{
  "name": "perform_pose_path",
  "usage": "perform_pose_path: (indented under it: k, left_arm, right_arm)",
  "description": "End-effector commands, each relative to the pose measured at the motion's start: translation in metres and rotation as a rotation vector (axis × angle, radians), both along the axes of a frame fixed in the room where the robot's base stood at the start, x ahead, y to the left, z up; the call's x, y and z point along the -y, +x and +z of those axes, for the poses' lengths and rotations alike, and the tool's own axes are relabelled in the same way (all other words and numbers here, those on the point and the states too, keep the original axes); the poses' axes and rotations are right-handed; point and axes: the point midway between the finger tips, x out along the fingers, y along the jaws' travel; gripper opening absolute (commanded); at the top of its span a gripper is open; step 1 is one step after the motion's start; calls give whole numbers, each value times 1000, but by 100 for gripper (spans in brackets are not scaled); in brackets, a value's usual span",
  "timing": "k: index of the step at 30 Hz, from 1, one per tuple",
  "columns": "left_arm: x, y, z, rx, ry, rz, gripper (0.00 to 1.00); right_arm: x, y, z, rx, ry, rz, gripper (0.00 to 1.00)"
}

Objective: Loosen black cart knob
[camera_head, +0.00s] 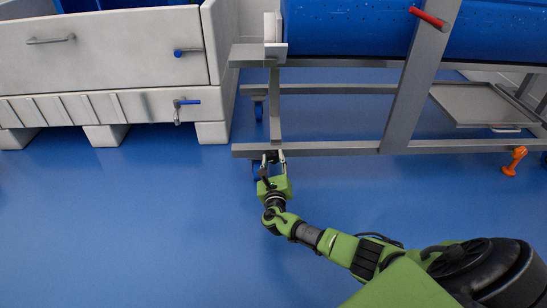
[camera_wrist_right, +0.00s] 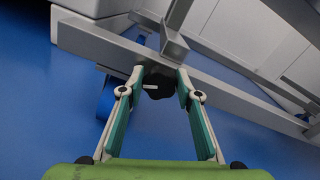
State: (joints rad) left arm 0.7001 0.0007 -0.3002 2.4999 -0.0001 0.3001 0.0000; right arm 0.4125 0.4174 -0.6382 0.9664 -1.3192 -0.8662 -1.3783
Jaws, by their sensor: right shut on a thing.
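The black knob (camera_wrist_right: 157,84) sits on the lower rail of the grey metal cart (camera_wrist_right: 225,88), between the fingertips of my right gripper (camera_wrist_right: 160,80) in the right wrist view. The fingers are closed on the knob from both sides. In the head view my right gripper (camera_head: 272,163) reaches the left end of the cart's low front rail (camera_head: 330,149); the knob is small and mostly hidden there by the fingers. My left gripper is not in view.
The cart carries a blue tub (camera_head: 345,28). A red handle (camera_head: 427,18) is on its post, and an orange handle (camera_head: 515,160) is at the right. A white cabinet-like unit (camera_head: 130,50) stands at the left. The blue floor (camera_head: 130,220) in front is clear.

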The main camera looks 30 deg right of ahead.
Motion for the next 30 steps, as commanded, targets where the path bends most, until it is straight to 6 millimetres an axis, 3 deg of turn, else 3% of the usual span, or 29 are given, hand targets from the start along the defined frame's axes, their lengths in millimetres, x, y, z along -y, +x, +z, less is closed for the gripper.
perform_pose_path:
  k: [12, 30]
  left_arm:
    - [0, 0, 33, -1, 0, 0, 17]
    - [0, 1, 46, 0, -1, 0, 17]
  right_arm:
    - [-2, 1, 2, -193, -314, 1, 10]
    - [-3, 1, -2, -356, -580, 1, 10]
